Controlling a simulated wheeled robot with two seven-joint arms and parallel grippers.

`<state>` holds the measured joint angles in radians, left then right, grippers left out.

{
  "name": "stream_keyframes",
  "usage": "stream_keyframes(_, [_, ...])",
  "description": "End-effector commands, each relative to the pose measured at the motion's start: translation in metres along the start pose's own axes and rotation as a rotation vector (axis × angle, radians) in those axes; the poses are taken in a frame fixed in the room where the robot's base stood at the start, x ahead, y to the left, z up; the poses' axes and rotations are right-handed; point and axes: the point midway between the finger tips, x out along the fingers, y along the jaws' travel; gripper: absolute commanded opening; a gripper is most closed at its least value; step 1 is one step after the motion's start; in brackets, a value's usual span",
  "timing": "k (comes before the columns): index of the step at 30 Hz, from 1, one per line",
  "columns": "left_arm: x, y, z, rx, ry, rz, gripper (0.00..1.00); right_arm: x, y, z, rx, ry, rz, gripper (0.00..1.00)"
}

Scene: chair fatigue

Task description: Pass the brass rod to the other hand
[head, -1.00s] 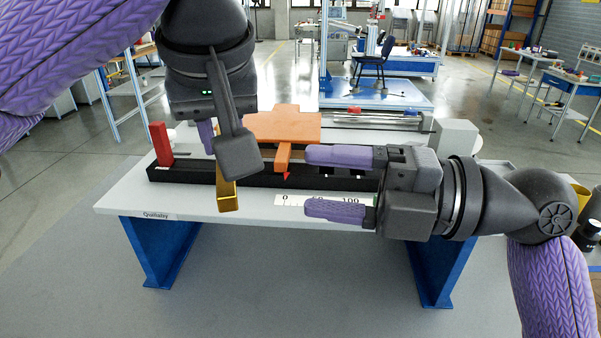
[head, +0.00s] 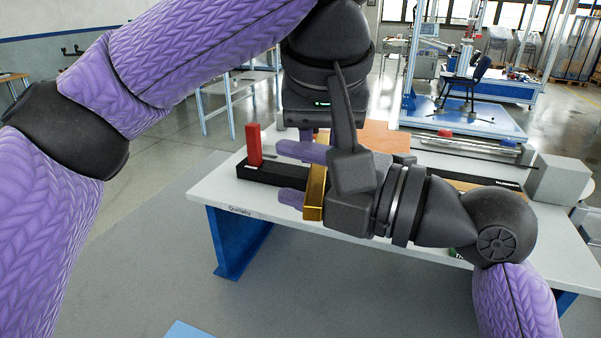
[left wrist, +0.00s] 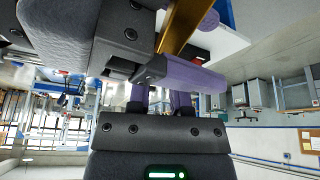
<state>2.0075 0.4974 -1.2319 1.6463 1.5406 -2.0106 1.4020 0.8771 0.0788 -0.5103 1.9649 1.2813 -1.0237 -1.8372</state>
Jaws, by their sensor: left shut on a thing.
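The brass rod (head: 314,190) is a gold square bar hanging near upright over the front of the table. It also shows in the left wrist view (left wrist: 182,22). My left gripper (head: 322,145) points down from above and is shut on the rod's upper part, with its fingertips mostly hidden. My right gripper (head: 298,174) reaches in from the right with its two purple fingers apart. The rod crosses the space by those fingers, close to the palm. I cannot tell whether they touch it. The right gripper also shows in the left wrist view (left wrist: 205,48).
A white table (head: 222,191) with blue legs bears a black rail (head: 270,173), a red upright block (head: 254,145) and an orange piece (head: 385,136). A grey box (head: 558,178) stands at the right end. The floor in front is mostly clear.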

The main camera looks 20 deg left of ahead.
Motion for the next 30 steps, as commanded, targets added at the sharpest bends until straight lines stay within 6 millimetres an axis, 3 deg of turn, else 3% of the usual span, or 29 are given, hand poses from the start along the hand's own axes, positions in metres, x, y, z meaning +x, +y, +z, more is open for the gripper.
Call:
stream_keyframes(1, [-0.0005,0.0008,0.0003,0.000,0.000,0.003,0.00,0.0002,-0.0003,0.0001,0.000,0.000,-0.001,0.56])
stream_keyframes(9, [-0.0005,0.0009,0.0003,0.000,0.000,0.003,0.00,0.0000,-0.0004,0.0001,0.001,0.000,-0.001,0.00])
stream_keyframes(30, [-0.0003,0.0006,0.0002,0.000,0.000,0.002,0.00,-0.0002,-0.0001,0.0000,0.000,0.000,0.000,0.00])
